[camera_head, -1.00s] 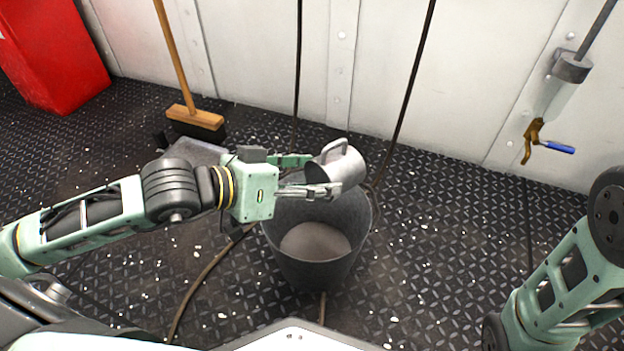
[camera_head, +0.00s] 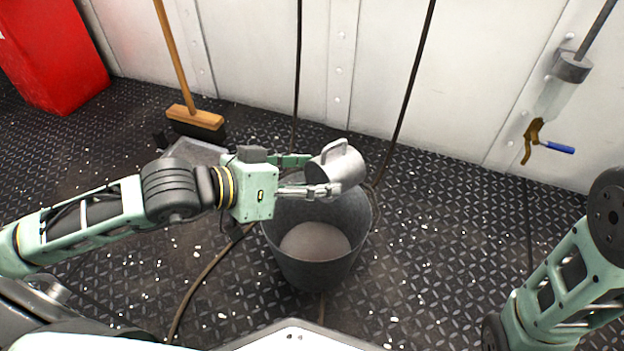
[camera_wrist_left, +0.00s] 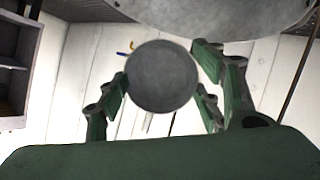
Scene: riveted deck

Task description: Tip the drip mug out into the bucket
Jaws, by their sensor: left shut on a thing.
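The drip mug (camera_head: 343,168) is a grey metal mug with a loop handle on its upper side. It is tilted well over, above the bucket (camera_head: 318,262), a dark grey open pail on the deck. My left gripper (camera_head: 318,176) is shut on the mug and holds it over the bucket's far rim. In the left wrist view the mug's round base (camera_wrist_left: 162,77) shows between the fingers, with part of the bucket at the top. The mug's inside is hidden from me. My right arm is at the right edge of the head view, its gripper out of sight.
A broom (camera_head: 194,118) stands at the back left, near a red cabinet (camera_head: 52,55). A valve with a blue handle (camera_head: 557,147) is on the white wall at right. Cables run across the deck beside the bucket. The deck right of the bucket is clear.

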